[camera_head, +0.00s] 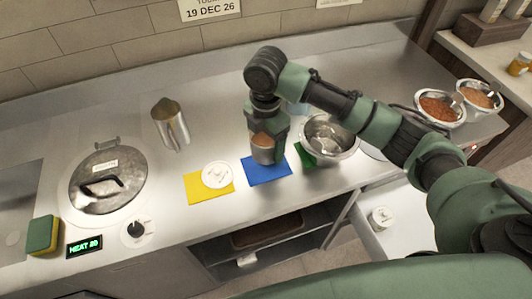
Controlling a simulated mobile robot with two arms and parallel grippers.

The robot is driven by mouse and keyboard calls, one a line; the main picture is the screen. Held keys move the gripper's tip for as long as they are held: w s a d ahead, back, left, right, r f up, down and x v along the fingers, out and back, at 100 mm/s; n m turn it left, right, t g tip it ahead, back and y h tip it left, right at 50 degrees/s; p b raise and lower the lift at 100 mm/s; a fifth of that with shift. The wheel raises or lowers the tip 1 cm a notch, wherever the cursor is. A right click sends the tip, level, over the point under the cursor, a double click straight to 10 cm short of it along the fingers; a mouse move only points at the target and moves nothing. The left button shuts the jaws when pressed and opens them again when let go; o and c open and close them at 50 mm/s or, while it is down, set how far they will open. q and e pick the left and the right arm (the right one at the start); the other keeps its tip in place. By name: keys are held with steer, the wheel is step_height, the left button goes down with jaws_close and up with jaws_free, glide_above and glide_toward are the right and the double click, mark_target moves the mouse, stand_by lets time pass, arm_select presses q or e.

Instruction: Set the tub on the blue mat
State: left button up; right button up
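A metal tub (264,153) with orange-brown contents is at the back part of the blue mat (268,175). My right gripper (267,137) points down from above with its fingers around the tub, and it appears shut on it. The tub looks upright. I cannot tell whether its base touches the mat or hangs just above it. The front of the blue mat is bare. My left gripper is not in view.
A yellow mat (200,194) with a white round lid (217,175) lies left. A metal jug (170,123), lidded well (107,180) and sponge (42,236) are further left.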

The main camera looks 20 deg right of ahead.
mark_target(266, 155)
steer(key=shift+f, duration=0.7)
step_height(266, 155, down, 4)
steer(key=shift+r+p, duration=0.25)
steer(key=shift+p, duration=0.2)
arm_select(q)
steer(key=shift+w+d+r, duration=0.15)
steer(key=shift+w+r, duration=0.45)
arm_select(e)
steer(key=shift+f, duration=0.4)
steer(key=o, duration=1.7)
steer(key=shift+f, duration=0.1)
arm_select(q)
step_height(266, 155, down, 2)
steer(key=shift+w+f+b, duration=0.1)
steer(key=shift+b, duration=0.95)
arm_select(e)
step_height(266, 155, up, 12)
